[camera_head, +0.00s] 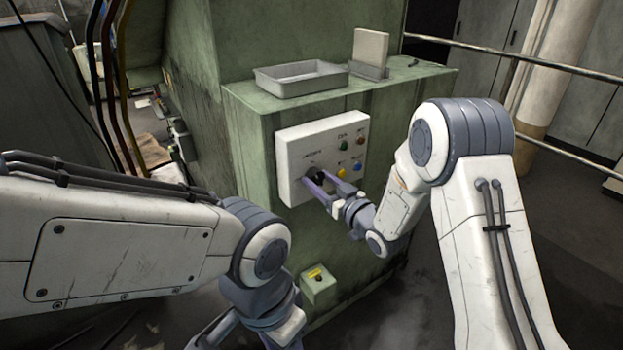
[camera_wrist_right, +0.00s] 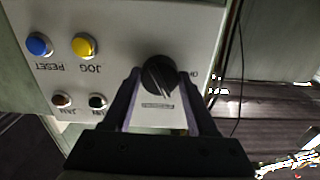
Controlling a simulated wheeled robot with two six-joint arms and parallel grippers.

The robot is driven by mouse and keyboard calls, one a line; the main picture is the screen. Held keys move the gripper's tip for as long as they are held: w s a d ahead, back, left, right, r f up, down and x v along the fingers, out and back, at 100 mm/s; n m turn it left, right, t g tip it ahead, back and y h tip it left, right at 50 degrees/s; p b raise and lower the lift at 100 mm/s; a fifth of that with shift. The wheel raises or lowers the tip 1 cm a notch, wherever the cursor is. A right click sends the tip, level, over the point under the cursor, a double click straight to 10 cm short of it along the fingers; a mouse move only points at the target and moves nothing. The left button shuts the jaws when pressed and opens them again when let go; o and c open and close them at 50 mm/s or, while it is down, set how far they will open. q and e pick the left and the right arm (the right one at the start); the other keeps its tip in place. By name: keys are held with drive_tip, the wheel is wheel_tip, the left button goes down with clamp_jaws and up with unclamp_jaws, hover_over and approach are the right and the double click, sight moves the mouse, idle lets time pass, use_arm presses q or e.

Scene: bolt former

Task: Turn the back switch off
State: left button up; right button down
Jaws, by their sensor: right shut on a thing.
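The back switch is a round black rotary knob on a pale control panel (camera_head: 300,150) on the green machine; it shows in the right wrist view as a black knob (camera_wrist_right: 159,75) with a light pointer line. My right gripper (camera_wrist_right: 155,82) has its two purple-grey fingers on either side of the knob and is shut on it. In the head view this gripper (camera_head: 312,182) reaches the panel from the right, and its fingers partly hide the knob. My left arm crosses the lower left of the head view; its fingertips are not seen.
A blue button (camera_wrist_right: 38,44), a yellow button (camera_wrist_right: 84,45) and small lamps share the panel. A grey metal tray (camera_head: 300,80) lies on the machine top. A small green box (camera_head: 318,285) sits low at the front. A railing (camera_head: 540,62) runs behind on the right.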

drive_tip(key=n+b, duration=0.1)
drive_tip(key=n, duration=0.1)
drive_tip(key=n+b, duration=0.1)
drive_tip(key=b, duration=0.1)
drive_tip(key=shift+f+n, duration=0.2)
drive_tip(key=shift+n, duration=0.2)
drive_tip(key=shift+r+n+b, duration=0.15)
drive_tip(key=shift+n+b, duration=0.65)
drive_tip(key=shift+c, duration=1.2)
unclamp_jaws()
drive_tip(key=shift+s+d, duration=0.1)
drive_tip(key=shift+s, duration=0.05)
drive_tip(key=b+v, duration=0.1)
drive_tip(key=v, duration=0.6)
drive_tip(key=shift+s+d+b, duration=0.25)
drive_tip(key=shift+s+b, duration=0.05)
drive_tip(key=shift+b, duration=0.05)
